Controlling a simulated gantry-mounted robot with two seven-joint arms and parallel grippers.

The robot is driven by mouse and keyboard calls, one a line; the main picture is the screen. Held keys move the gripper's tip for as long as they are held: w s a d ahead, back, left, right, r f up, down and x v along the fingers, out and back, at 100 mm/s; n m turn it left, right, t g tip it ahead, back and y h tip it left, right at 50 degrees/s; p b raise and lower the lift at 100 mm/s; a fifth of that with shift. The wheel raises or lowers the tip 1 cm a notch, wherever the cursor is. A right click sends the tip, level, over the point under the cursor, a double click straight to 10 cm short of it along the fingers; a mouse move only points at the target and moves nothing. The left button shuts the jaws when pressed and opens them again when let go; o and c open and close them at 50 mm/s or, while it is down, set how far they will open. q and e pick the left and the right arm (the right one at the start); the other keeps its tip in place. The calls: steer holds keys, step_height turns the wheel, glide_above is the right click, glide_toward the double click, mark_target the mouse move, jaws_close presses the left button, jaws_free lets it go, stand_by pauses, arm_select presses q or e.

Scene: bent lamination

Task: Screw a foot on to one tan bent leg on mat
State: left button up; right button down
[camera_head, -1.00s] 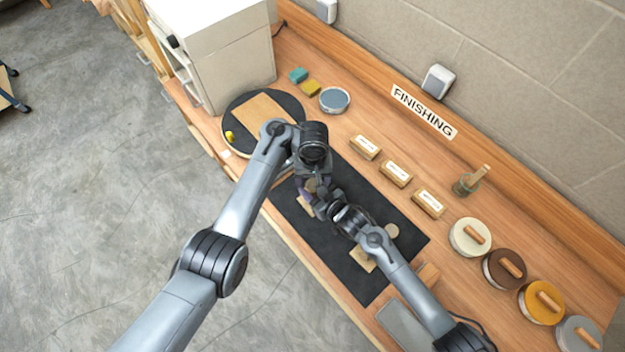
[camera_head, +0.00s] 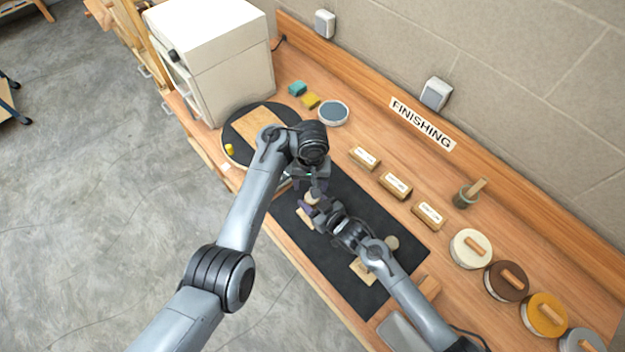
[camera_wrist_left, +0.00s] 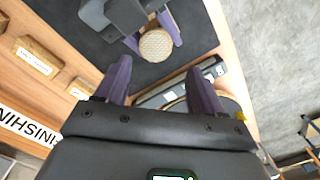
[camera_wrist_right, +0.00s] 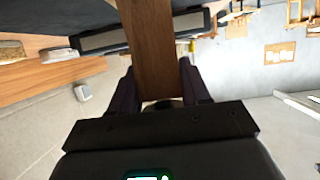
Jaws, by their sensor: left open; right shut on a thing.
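A round tan foot (camera_head: 312,198) is between the purple fingers of my right gripper (camera_head: 314,200), which is shut on it. Its woven-looking flat face (camera_wrist_left: 156,46) shows in the left wrist view. A bent wooden leg (camera_wrist_right: 153,45) stands in line with these fingers in the right wrist view, its end close to them; whether the foot touches it is hidden. Another tan leg (camera_head: 362,270) is on the black mat (camera_head: 345,200), partly hidden by my right arm.
A round tan piece (camera_head: 391,242) lies beside my right forearm. Labelled blocks (camera_head: 396,185) and lidded tins (camera_head: 506,281) line the bench's far side. A round turntable (camera_head: 236,143) with a board (camera_head: 257,124) is at upper left. A white cabinet (camera_head: 225,60) stands behind it.

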arm_select(q)
steer(key=w+a+r+n, duration=0.1)
steer(key=w+r+n, duration=0.15)
steer(key=r, duration=0.25)
steer(key=s, duration=0.1)
steer(key=s+d+f+n, duration=0.1)
steer(key=s+f+n, duration=0.1)
steer(key=shift+s+d, duration=0.25)
steer(key=shift+d, duration=0.05)
stand_by(0.4)
steer(key=shift+f, duration=4.05)
